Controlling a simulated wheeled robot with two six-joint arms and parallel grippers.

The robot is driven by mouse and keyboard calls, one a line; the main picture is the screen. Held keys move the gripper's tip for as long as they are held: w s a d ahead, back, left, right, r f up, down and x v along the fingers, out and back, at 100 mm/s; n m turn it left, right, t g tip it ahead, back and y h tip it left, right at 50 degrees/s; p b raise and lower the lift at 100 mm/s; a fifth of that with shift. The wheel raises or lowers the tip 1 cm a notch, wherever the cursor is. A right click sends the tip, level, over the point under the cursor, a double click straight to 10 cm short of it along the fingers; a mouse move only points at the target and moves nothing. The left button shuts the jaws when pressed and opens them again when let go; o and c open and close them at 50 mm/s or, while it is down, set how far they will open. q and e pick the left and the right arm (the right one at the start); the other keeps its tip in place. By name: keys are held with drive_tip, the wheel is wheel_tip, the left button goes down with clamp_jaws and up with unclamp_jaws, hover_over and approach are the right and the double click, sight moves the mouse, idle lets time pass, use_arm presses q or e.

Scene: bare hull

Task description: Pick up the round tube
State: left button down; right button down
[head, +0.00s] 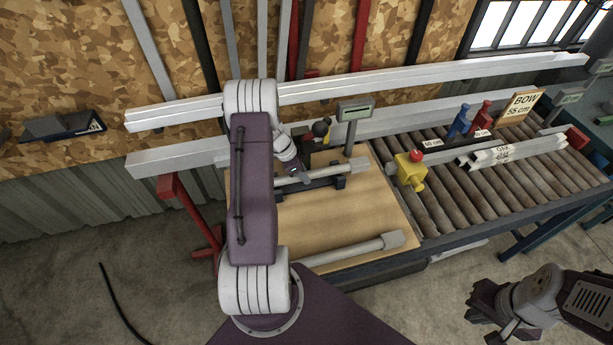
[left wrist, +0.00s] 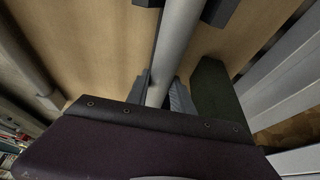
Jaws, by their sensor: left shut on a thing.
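A light grey round tube (head: 322,172) lies across dark supports (head: 340,182) on the wooden tabletop, with a blockish end at its right. My left gripper (head: 291,172) is shut on its left part. In the left wrist view the tube (left wrist: 180,38) runs between the two jaws (left wrist: 160,92). The tube's near end is hidden by the gripper. My right gripper (head: 488,312) is away from the table at the lower right; its jaw opening is unclear.
A second grey tube (head: 345,251) lies along the table's front, partly hidden by my left arm. A roller conveyor (head: 450,195) adjoins at the right, with a yellow box with a red button (head: 409,172) and white bars (head: 505,151). A small display (head: 355,109) stands behind the tube.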

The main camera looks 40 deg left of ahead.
use_arm(q)
drive_tip(key=s+a+r+b, duration=0.1)
drive_tip(key=s+a+r, duration=0.1)
drive_tip(key=s, duration=0.1)
drive_tip(key=s+a+r+b, duration=0.1)
drive_tip(key=s+a+r, duration=0.1)
drive_tip(key=s+a, duration=0.1)
drive_tip(key=s+a+r+b, duration=0.1)
drive_tip(key=s+a+r, duration=0.1)
drive_tip(key=s, duration=0.1)
drive_tip(key=shift+s+a+r, duration=0.25)
drive_tip(key=shift+s+a, duration=0.05)
drive_tip(key=shift+s, duration=0.05)
drive_tip(key=shift+s+a+r, duration=0.2)
drive_tip(key=shift+s+r, duration=0.05)
drive_tip(key=shift+s, duration=0.1)
